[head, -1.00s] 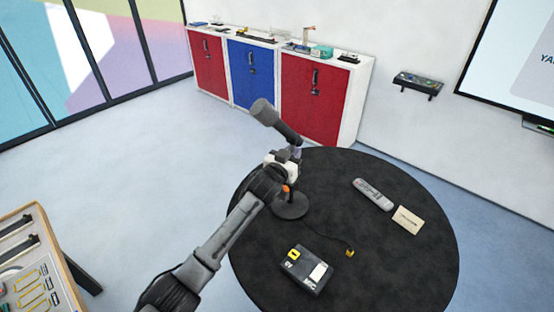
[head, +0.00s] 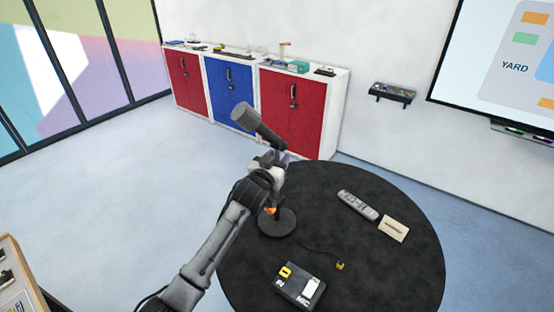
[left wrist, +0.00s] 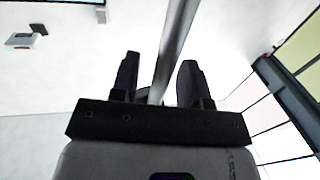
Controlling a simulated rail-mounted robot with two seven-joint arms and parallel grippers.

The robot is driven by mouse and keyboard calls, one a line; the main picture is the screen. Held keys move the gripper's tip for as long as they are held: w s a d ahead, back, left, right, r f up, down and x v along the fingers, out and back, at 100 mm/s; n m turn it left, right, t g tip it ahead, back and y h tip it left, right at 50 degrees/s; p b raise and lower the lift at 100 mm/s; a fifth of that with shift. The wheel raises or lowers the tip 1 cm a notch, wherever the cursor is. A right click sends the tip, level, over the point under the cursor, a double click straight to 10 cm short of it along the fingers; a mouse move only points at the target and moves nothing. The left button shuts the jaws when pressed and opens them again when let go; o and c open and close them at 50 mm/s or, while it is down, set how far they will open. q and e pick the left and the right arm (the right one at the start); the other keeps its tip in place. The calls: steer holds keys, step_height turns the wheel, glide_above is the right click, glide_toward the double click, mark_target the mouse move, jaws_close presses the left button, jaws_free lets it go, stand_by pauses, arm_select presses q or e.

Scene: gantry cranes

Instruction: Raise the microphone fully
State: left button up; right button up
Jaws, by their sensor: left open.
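The dark grey microphone (head: 258,125) tilts up and to the left above the round black table. Its round black base (head: 278,222) stands on the table's left part. My left gripper (head: 276,160) is at the stand just below the microphone, with its arm and wrist hiding much of the pole. In the left wrist view, my left gripper (left wrist: 160,80) has its two dark fingers apart. A grey pole (left wrist: 177,40) runs up between them; contact with either finger cannot be told. An orange part (head: 270,210) shows low on the stand. My right gripper is not in view.
The round black table (head: 400,260) also holds a grey remote (head: 358,205), a beige card (head: 393,228), a black box (head: 300,287) and a cable with a yellow end (head: 340,266). A bench (head: 15,280) stands at lower left. Red and blue cabinets (head: 230,90) line the wall.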

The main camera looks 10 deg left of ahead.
arm_select(q)
steer(key=shift+s+a+f, duration=0.1)
steer(key=shift+s+a, duration=0.05)
steer(key=shift+s, duration=0.25)
steer(key=b+v, duration=0.3)
steer(key=v, duration=1)
stand_by(0.3)
